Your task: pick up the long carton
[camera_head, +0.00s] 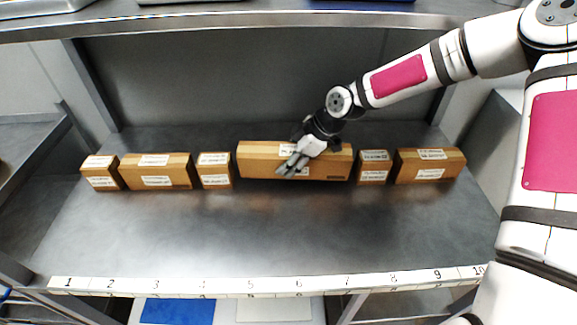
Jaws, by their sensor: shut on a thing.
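The long carton (325,171) is a brown box with white labels, the longest in a row of cartons on the metal shelf (270,235). It lies in the middle of the row. My gripper (291,168) reaches down from the upper right and is shut on the long carton near its middle. The fingers and wrist hide part of its top and front labels. I cannot tell whether its underside touches the shelf.
Left of it stand a small carton (215,172), a medium carton (157,172) and another small carton (101,174). Right of it are a small carton (374,168) close by and a medium carton (430,166). The shelf front is clear, with a numbered strip (270,284) along its edge. An upper shelf (230,18) hangs above.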

